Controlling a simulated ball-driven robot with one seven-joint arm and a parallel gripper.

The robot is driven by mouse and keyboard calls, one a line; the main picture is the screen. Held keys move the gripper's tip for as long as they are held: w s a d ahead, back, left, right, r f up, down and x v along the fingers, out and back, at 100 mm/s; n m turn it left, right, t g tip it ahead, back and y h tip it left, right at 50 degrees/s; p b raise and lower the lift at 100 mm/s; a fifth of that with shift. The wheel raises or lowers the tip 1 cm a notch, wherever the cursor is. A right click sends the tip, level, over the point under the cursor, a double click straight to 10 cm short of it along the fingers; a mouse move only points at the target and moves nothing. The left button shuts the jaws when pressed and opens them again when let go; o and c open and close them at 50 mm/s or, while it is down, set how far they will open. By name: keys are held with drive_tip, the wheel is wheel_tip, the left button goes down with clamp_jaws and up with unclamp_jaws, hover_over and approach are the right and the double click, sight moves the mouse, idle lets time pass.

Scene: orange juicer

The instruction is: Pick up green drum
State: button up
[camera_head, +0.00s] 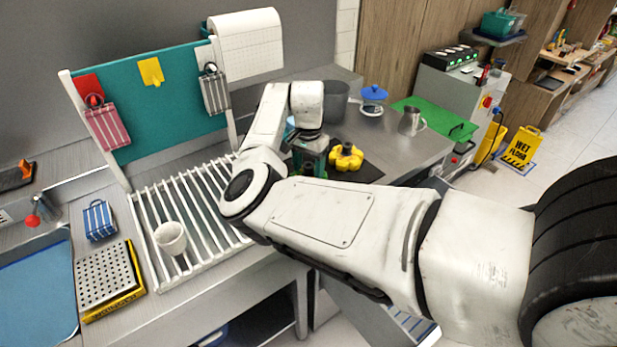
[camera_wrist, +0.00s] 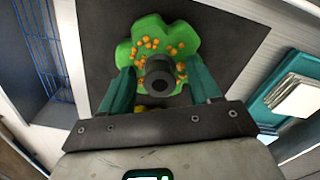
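The green drum (camera_wrist: 160,35) is a lobed, flower-shaped piece with orange dots and a dark round knob at its middle. It lies over a dark surface in the wrist view. My gripper (camera_wrist: 160,73) has two teal fingers spread apart, one on each side of the knob, with gaps between fingers and knob. The fingertips overlap the drum's lobes in the picture; I cannot tell whether they touch it. In the head view my gripper (camera_head: 310,162) points down over the counter beside a yellow lobed piece (camera_head: 346,157), and hides most of the drum.
A dark mat (camera_head: 362,172) lies under the yellow piece. A grey pot (camera_head: 336,102), a blue-lidded container (camera_head: 373,94), a metal jug (camera_head: 411,121) and a green board (camera_head: 440,122) stand behind. A white rack (camera_head: 200,200) holds a white cup (camera_head: 171,238) at left.

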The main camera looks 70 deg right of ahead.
clamp_jaws()
idle(0.3)
